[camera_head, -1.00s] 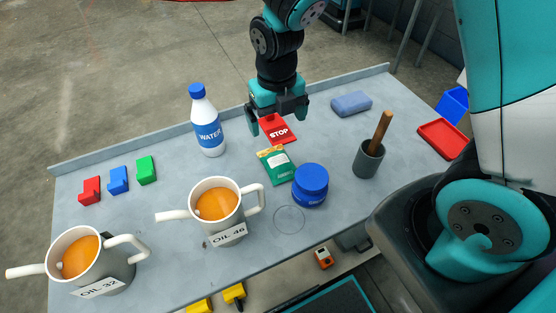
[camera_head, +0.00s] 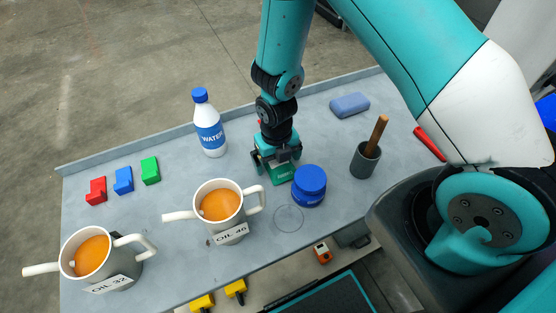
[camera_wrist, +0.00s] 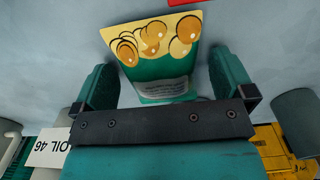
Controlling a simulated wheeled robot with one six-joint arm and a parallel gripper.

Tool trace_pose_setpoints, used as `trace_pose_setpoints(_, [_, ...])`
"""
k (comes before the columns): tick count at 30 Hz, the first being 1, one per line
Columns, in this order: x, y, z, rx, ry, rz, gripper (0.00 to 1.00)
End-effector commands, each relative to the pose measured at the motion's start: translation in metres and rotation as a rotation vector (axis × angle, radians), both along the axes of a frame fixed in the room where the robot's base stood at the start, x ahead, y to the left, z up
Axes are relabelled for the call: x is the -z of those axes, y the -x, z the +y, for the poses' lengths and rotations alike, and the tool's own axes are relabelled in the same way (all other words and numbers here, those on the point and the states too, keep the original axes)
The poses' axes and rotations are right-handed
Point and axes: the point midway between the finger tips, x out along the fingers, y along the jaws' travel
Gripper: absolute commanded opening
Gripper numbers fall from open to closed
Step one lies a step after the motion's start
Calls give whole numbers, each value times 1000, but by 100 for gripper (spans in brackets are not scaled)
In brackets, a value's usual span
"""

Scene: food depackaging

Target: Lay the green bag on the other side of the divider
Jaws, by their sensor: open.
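The green bag (camera_wrist: 165,68) has a yellow top with round golden pictures. It lies flat on the grey table and is mostly hidden under my gripper in the head view (camera_head: 283,175). My gripper (camera_wrist: 163,78) is open and points down, with one finger on each side of the bag. I cannot tell if the fingers touch it. A red piece (camera_wrist: 182,16) lies at the bag's yellow end, at the top of the wrist view. It is mostly hidden behind my arm in the head view. I cannot make out a clear divider.
A blue-lidded jar (camera_head: 310,183) stands close right of my gripper. A water bottle (camera_head: 209,128) and the OIL 46 mug (camera_head: 220,207) stand to its left.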

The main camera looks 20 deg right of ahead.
Motion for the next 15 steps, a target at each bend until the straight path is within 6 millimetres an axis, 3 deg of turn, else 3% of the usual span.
trace_pose_setpoints(7, [1, 0, 0, 0, 0, -1, 98])
trace_pose_setpoints(12, [1, 0, 0, 0, 0, -1, 59])
trace_pose_setpoints(15, [1, 0, 0, 0, 0, -1, 51])
